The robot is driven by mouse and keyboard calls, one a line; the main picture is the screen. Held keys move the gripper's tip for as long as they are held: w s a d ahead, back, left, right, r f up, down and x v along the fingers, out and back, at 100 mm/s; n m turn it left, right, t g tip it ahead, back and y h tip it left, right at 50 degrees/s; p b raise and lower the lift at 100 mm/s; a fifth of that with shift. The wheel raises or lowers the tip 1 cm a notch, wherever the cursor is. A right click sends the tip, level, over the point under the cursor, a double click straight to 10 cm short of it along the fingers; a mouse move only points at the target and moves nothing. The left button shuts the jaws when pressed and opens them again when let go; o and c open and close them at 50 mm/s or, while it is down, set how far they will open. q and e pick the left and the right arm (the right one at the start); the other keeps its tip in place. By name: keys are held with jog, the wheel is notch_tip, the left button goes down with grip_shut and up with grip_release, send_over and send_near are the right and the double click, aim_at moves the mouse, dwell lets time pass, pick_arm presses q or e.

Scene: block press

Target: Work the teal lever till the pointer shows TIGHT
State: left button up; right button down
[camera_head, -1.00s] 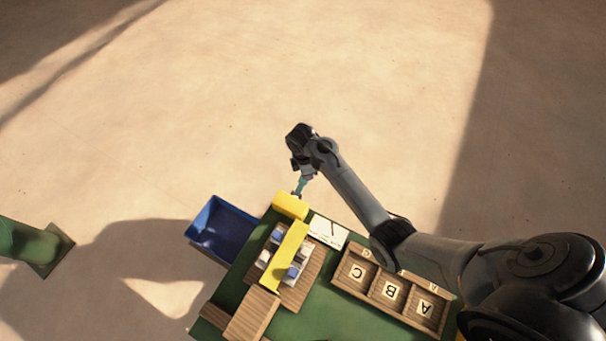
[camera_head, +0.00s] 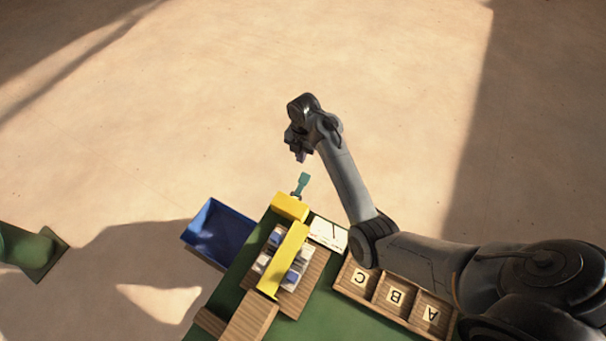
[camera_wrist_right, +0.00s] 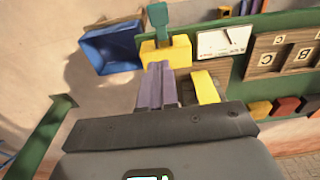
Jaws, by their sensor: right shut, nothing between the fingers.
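The teal lever (camera_head: 301,184) sticks out beyond the yellow block at the far end of the press; it also shows in the right wrist view (camera_wrist_right: 161,22). My right gripper (camera_head: 299,157) is shut and empty, just beyond the lever's tip and apart from it in the head view. Its fingers (camera_wrist_right: 156,88) are together in the wrist view. The white dial card (camera_head: 327,233) has a thin dark pointer, also seen on the card in the wrist view (camera_wrist_right: 223,41). Its lettering is too small to read. My left gripper is not in view.
A yellow bar (camera_head: 285,259) spans several grey and blue blocks on a wooden base. A blue bin (camera_head: 220,231) stands left of the green table. A wooden tray (camera_head: 378,308) marked A, B and C lies right, partly under my arm. Floor beyond the lever is clear.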

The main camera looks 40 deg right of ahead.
send_over(303, 179)
jog(key=a, duration=0.2)
jog(key=f, duration=1)
jog(key=shift+s+d+f, duration=0.1)
jog(key=shift+s+f, duration=0.1)
jog(key=shift+s, duration=0.2)
jog(key=shift+w+d+f+b, duration=0.2)
jog(key=shift+d+f+b, duration=0.3)
jog(key=shift+f, duration=0.45)
jog(key=shift+w+d+f, duration=0.2)
jog(key=shift+d+f, duration=0.2)
jog(key=shift+f, duration=0.2)
jog(key=shift+d+f, duration=0.1)
jog(key=shift+f, duration=0.05)
